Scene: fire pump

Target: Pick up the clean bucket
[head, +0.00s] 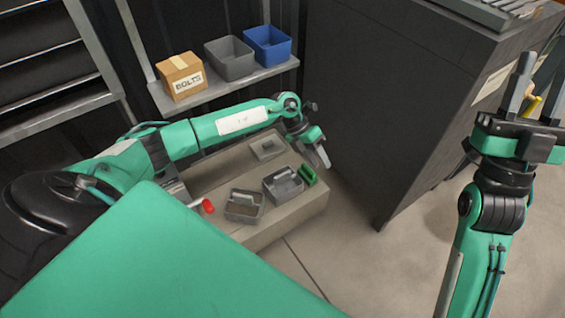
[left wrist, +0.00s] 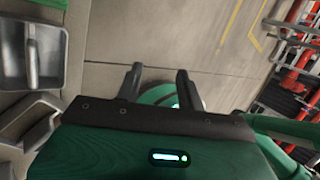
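Two small grey buckets with handles stand side by side on a low bench (head: 222,172) in the head view. The right one (head: 283,187) looks plain grey inside, and the left one (head: 243,206) looks brownish inside. In the left wrist view, one grey bucket (left wrist: 32,58) is at the upper left and another (left wrist: 30,118) is below it. My left gripper (head: 320,152) is beyond and to the right of the buckets, apart from them. Its fingers (left wrist: 158,84) are spread with nothing held. My right gripper (head: 536,92) is raised at the far right, its fingers apart.
A red-ended item (head: 206,206) and a grey tray (head: 267,147) are on the bench. A shelf behind holds a bolts box (head: 181,78), a grey bin (head: 230,58) and a blue bin (head: 268,46). A dark cabinet (head: 400,100) stands right.

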